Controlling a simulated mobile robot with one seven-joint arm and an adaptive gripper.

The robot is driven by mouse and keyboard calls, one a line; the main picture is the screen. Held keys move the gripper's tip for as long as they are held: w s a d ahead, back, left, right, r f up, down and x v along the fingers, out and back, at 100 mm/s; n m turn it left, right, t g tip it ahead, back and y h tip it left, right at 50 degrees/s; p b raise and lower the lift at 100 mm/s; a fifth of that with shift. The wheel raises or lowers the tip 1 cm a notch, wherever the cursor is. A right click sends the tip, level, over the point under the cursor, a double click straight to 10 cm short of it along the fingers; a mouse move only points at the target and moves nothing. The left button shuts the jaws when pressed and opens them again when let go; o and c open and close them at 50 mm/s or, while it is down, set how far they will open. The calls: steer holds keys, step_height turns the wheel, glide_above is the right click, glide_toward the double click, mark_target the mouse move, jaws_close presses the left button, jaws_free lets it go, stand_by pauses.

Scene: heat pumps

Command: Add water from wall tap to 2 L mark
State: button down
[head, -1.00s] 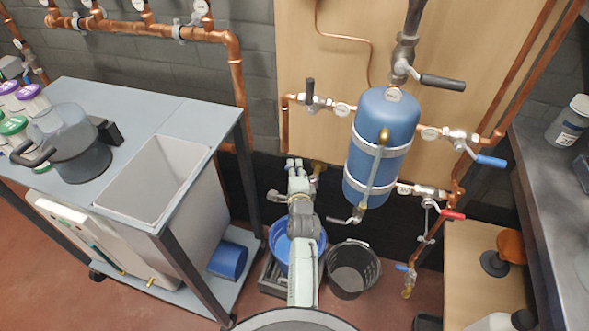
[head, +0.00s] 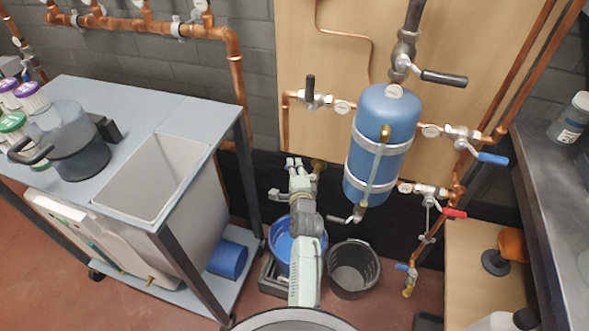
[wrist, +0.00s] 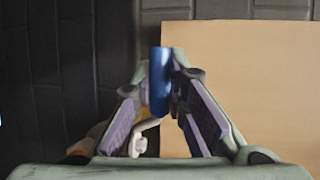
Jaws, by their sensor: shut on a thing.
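The wall tap (head: 318,165) is a brass fitting low on the dark wall, left of the blue tank; my gripper partly hides it. My gripper (head: 294,166) is at the tap. In the wrist view my gripper (wrist: 163,75) is shut on a blue handle (wrist: 160,95), which stands upright between the fingertips. A pale spout-like part (wrist: 147,130) shows below it, partly behind a finger. A blue bucket (head: 275,232) stands below the tap, partly hidden by my arm. Its water level and any 2 L mark cannot be made out.
A black bucket (head: 352,270) stands just right of the blue one. The blue tank (head: 382,140) with pipes and valves is on the wall board. A trolley (head: 192,110) with a grey sink is at left; a bench (head: 550,190) is at right.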

steer(key=n+y+b, duration=0.1)
steer(key=b, duration=0.1)
steer(key=s+y+b, duration=0.1)
steer(key=shift+f+n+b, duration=0.4)
steer(key=shift+s+a+r+n+g+y+b, duration=0.1)
steer(key=shift+s+r+n+g+y+b, duration=0.15)
steer(key=shift+n+y, duration=0.25)
steer(key=shift+s+a+r+n+g+y+b, duration=0.1)
steer(key=shift+r+n+g+y+b, duration=0.15)
steer(key=shift+y, duration=0.35)
steer(key=shift+f, duration=0.1)
steer(key=c, duration=1.6)
jaws_free()
steer(key=v, duration=1.2)
